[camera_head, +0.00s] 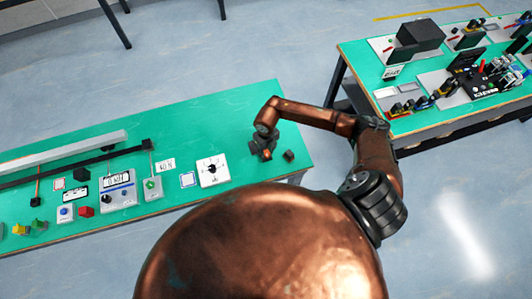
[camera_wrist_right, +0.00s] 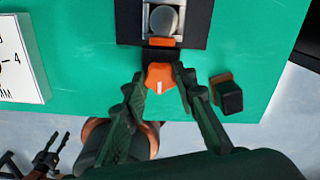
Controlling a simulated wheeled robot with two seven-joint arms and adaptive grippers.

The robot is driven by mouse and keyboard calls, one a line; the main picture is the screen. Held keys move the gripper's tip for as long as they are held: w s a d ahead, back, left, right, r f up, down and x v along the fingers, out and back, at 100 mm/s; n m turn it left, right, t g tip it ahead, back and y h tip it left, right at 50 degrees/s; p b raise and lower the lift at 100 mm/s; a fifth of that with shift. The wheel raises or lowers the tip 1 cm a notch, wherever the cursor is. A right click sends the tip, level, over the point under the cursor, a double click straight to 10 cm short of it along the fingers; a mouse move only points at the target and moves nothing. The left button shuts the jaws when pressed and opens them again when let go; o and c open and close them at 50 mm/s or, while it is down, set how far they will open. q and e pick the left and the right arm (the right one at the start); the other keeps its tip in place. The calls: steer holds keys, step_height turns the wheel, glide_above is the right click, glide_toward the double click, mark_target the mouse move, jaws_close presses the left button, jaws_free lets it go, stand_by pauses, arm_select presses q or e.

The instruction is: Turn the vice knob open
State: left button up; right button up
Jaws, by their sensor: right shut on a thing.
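The orange vice knob (camera_wrist_right: 160,77) has a white mark on its face and sits at the near end of the small vice (camera_wrist_right: 161,44). My right gripper (camera_wrist_right: 160,88) has its fingers on either side of the knob and is shut on it. In the head view my right gripper (camera_head: 264,152) reaches down near the right end of the green table and hides most of the vice. A dark two-pronged gripper, seemingly my left one (camera_wrist_right: 48,148), shows small at the lower left of the wrist view, its fingers apart and empty.
A small dark block (camera_wrist_right: 228,96) lies just right of the knob, close to my right finger. A white panel (camera_head: 212,170) stands left of my right gripper. Several other devices line the green table (camera_head: 210,115). A second table (camera_head: 355,60) stands at the right.

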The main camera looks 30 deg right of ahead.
mark_target(266, 153)
steer(key=n+b, duration=0.1)
steer(key=n, duration=0.1)
steer(key=n+b, duration=0.2)
steer(key=shift+d+f+n, duration=0.1)
steer(key=shift+f+n, duration=0.1)
steer(key=shift+n, duration=0.1)
steer(key=n+b, duration=0.2)
steer(key=n, duration=0.2)
steer(key=shift+r+b, duration=0.15)
steer(key=shift+b, duration=0.2)
steer(key=o, duration=1.2)
steer(key=shift+c, duration=0.2)
steer(key=shift+r, duration=0.1)
step_height(266, 153, up, 12)
